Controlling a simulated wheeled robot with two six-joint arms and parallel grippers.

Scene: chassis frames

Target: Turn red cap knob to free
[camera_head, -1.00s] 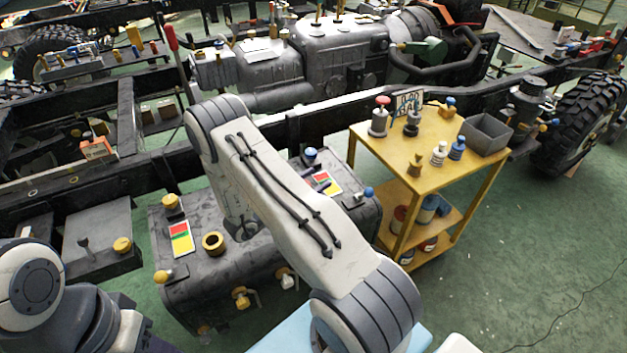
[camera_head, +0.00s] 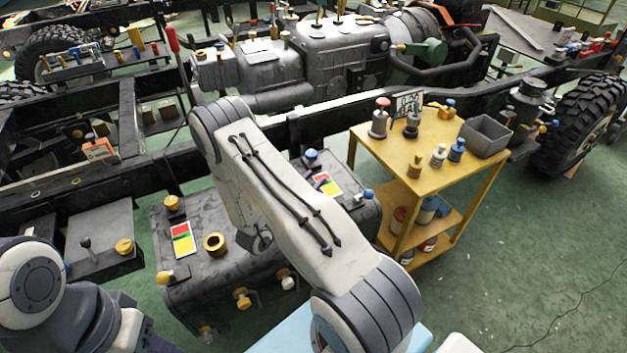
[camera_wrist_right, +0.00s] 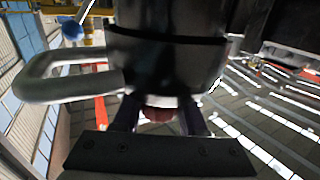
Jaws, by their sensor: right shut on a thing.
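In the right wrist view, a dark red rounded knob (camera_wrist_right: 160,114) shows between the two dark fingers of my right gripper (camera_wrist_right: 160,124). The gripper is shut on it. The knob sits against the end of a large black cylinder (camera_wrist_right: 165,60), which hides part of it. In the head view my right arm reaches over the dark tank (camera_head: 225,280) and hides the knob and the fingers. I cannot tell there which part is held. My left gripper is out of view.
A pale loop handle (camera_wrist_right: 65,78) stands left of the cylinder in the wrist view, near a blue ball (camera_wrist_right: 71,30). A yellow cart (camera_head: 385,152) with fittings and a grey bin (camera_head: 485,136) stands right of the tank. Green floor (camera_head: 540,255) is open at right.

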